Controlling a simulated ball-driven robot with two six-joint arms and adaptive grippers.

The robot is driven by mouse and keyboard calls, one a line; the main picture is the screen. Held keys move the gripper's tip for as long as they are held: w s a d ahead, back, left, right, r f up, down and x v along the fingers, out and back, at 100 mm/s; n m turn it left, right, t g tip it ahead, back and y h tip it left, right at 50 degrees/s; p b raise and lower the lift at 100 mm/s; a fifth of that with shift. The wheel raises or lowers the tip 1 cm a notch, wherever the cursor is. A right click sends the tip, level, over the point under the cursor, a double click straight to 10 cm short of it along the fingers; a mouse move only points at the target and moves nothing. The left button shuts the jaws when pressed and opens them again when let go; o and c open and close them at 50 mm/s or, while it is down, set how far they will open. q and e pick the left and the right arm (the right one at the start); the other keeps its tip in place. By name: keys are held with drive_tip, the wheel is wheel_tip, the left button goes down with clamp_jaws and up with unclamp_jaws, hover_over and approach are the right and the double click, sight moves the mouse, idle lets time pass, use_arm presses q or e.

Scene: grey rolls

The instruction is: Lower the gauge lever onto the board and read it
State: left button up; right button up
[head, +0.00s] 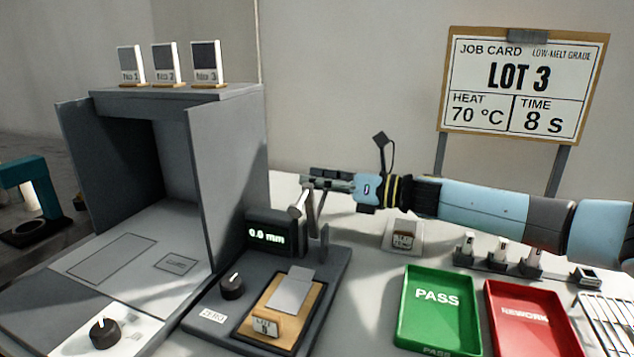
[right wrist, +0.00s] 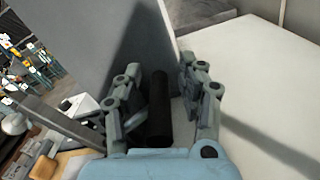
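The gauge (head: 222,288) is a dark grey base with a round black knob, a ZERO label and a display (head: 268,238) reading 0.0 mm. A wooden board (head: 265,325) with a grey plate on it and a lot tag at its front lies on the base. The lever (head: 311,212) stands raised behind the board. My right gripper (head: 322,180) is at the lever's upper end. In the right wrist view, a black cylindrical handle (right wrist: 158,108) stands between the parted fingers, with a gap on the right side. My left gripper is out of view.
A green PASS tray (head: 437,315), a red REWORK tray (head: 520,320) and a wire rack (head: 608,318) are at right. A job card (head: 520,85) reads LOT 3, 70 °C, 8 s.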

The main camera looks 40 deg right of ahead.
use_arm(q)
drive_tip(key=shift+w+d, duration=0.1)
use_arm(e)
clamp_jaws()
idle(0.4)
